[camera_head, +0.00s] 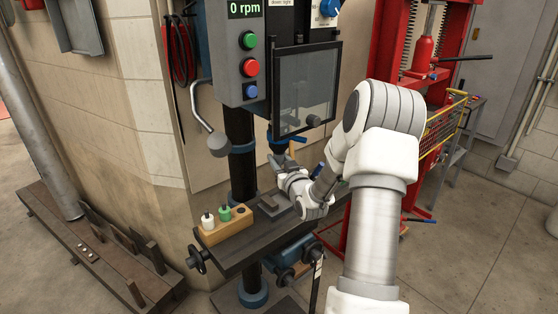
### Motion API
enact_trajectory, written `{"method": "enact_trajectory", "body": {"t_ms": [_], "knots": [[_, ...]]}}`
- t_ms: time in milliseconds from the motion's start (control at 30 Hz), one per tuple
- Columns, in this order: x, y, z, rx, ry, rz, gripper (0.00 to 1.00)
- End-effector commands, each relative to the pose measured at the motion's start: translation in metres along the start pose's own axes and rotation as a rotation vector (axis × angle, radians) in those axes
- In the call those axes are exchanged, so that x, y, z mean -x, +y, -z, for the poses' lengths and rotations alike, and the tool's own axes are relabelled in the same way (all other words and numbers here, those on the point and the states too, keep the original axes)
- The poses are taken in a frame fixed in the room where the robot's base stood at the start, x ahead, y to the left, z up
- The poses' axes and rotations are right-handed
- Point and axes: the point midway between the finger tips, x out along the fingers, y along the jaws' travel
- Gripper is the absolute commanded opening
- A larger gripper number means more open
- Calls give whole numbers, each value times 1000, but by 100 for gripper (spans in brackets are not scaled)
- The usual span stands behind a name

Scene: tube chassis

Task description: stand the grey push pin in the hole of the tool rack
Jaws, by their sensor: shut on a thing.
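The tool rack (226,228) is a light wooden block on the left end of the dark drill-press table. My gripper (279,161) is above the table, under the drill head, to the right of and higher than the rack. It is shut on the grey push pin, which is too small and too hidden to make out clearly.
The drill press has a control box (237,50) and a clear guard (305,90) above my gripper. Its column (243,165) stands behind the rack, and a lever with a grey knob (218,143) hangs at left. A grey plate (272,206) lies on the table (262,235) beside the rack.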

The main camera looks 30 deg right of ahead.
Motion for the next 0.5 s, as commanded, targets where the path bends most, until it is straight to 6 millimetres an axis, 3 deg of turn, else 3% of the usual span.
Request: {"method": "enact_trajectory", "body": {"t_ms": [500], "knots": [[-1,0,-12,1,5,1,0]]}}
